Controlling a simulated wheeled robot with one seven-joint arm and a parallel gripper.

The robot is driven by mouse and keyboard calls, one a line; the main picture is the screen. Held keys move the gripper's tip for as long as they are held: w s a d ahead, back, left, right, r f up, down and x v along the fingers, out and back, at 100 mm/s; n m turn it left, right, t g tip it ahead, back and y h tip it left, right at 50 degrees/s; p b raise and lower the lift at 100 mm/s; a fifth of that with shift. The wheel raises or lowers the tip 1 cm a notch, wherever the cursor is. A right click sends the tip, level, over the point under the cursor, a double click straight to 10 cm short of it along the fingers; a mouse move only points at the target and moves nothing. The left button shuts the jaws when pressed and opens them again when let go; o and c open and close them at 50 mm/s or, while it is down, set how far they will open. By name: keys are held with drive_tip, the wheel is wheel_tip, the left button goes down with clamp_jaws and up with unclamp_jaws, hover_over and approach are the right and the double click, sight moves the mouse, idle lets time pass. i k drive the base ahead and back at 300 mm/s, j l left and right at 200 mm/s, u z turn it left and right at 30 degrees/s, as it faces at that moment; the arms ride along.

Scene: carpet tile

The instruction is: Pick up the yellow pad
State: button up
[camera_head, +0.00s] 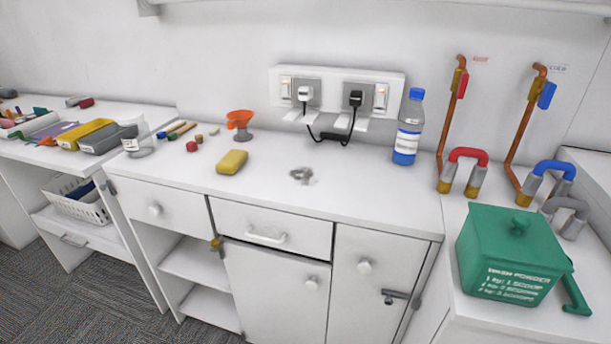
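The yellow pad (232,162) is a small rounded block lying flat on the white counter, left of the middle of the view. Nothing touches it, and its top and front side show fully. A longer yellow box-like item (87,134) lies farther left on the other table among several objects. My gripper is not in view.
Near the pad stand an orange funnel-like cup (239,123) and a small red ball (191,147). A grey metal item (302,175) lies to its right. A water bottle (408,128) stands at the back. A green wash powder box (512,254) stands at right. The counter's front is clear.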

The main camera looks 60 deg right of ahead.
sight(234, 158)
drive_tip(key=z, duration=1.75)
drive_tip(key=i+j, duration=0.05)
